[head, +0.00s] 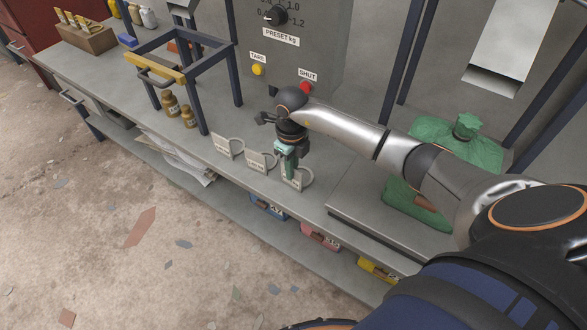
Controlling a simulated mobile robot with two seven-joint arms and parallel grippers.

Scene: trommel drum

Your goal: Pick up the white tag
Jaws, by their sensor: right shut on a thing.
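Three pale, whitish tags with curved grey loops stand in a row near the front edge of the grey bench: a left tag (222,149), a middle tag (256,163) and a right tag (294,184). Small dark print shows on them, too small to read. My right gripper (289,176) points down at the right tag, shut on it, and its green fingers hide part of it. The tag is at the bench top; I cannot tell whether it touches the surface. My left gripper is not in view.
Two brown bottles (188,118) stand left of the tags beside a dark blue frame (202,113). A panel with a dial (277,16) rises behind. Green bags (455,148) lie at the right. Coloured bins (320,237) sit below the bench edge.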

